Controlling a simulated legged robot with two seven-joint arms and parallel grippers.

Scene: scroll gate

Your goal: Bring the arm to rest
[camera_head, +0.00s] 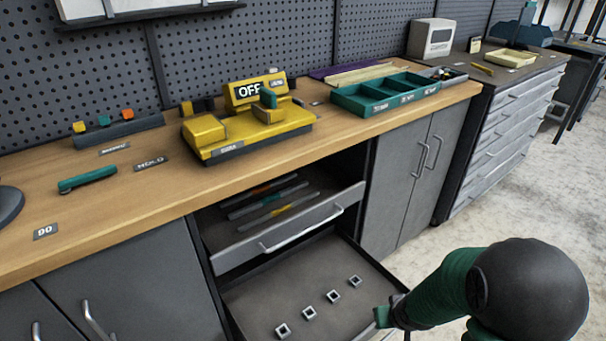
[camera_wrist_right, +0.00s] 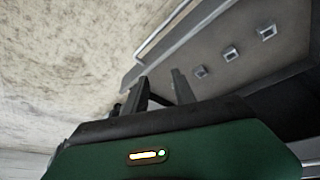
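My right arm comes in from the lower right in the head view. Its gripper (camera_head: 386,313) is at the front right edge of the open lower drawer (camera_head: 330,255). In the right wrist view the two dark fingers of this gripper (camera_wrist_right: 160,84) stand apart with nothing seen between them. The drawer's front edge is just beyond the fingertips; I cannot tell whether they touch it. My left gripper is not in view.
Several small square metal pieces (camera_head: 308,312) lie in the lower drawer. The upper drawer (camera_head: 290,235) is also pulled out and holds long tools. On the wooden bench (camera_head: 130,205) are a yellow machine marked OFF (camera_head: 262,125) and a green tray (camera_head: 385,95). Floor at right is clear.

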